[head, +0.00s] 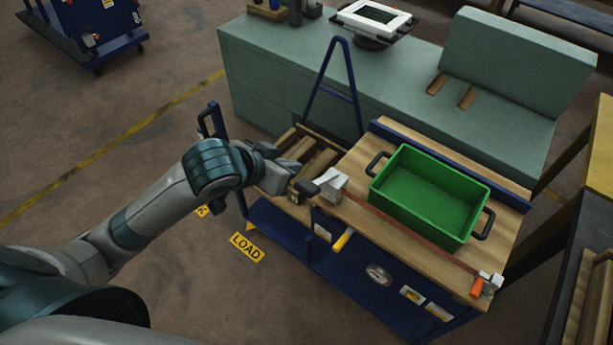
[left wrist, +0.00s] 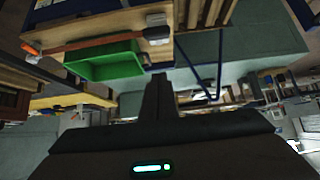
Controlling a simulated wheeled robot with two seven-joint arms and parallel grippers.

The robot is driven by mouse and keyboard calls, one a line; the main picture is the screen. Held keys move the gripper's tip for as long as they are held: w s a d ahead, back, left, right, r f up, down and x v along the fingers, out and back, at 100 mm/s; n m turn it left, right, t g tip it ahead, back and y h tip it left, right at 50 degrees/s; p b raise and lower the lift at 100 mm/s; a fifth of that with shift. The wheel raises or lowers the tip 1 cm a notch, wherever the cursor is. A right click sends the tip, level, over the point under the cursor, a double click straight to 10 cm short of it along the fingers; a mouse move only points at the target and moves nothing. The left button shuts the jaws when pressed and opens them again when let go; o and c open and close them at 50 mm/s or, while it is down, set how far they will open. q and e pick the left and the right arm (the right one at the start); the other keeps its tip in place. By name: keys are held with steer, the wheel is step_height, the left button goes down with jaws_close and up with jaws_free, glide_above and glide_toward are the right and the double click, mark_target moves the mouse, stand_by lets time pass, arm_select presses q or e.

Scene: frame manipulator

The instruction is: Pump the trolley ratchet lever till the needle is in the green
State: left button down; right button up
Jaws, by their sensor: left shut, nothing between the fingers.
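The trolley (head: 310,255) has a blue frame and a wooden deck. A grey metal ratchet (head: 331,184) sits at the deck's left end, joined to a red-brown strap (head: 400,229). A dark piece, perhaps the lever's grip, sticks out left of the ratchet. The ratchet also shows in the left wrist view (left wrist: 157,32). My left gripper (head: 292,178) is shut and empty, just left of the ratchet; I cannot tell whether it touches the dark piece. Its closed fingers show in the left wrist view (left wrist: 158,90). My right gripper is out of view.
A green tote (head: 425,195) stands on the deck behind the strap. An orange-handled fitting (head: 477,287) is at the strap's right end. A blue A-shaped frame (head: 336,92) rises behind the trolley. A grey-green bench (head: 270,75) stands behind. Floor is free at left.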

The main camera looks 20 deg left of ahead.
arm_select(q)
steer(key=shift+w+f, duration=0.1)
steer(key=p, duration=0.3)
glide_above(306, 186)
steer(key=w, duration=0.2)
steer(key=f, duration=0.6)
steer(key=shift+s+d+f, duration=0.15)
steer(key=shift+d+f, duration=0.15)
steer(key=shift+d, duration=0.05)
steer(key=f, duration=0.1)
steer(key=s+p, duration=0.1)
steer(key=f, duration=0.1)
steer(key=shift+s+a+f, duration=0.2)
steer(key=shift+a+f, duration=0.05)
steer(key=shift+f, duration=0.05)
steer(key=shift+s+a+f+p, duration=0.1)
steer(key=shift+s+f+p, duration=0.15)
steer(key=shift+f+p, duration=0.15)
steer(key=shift+f, duration=0.15)
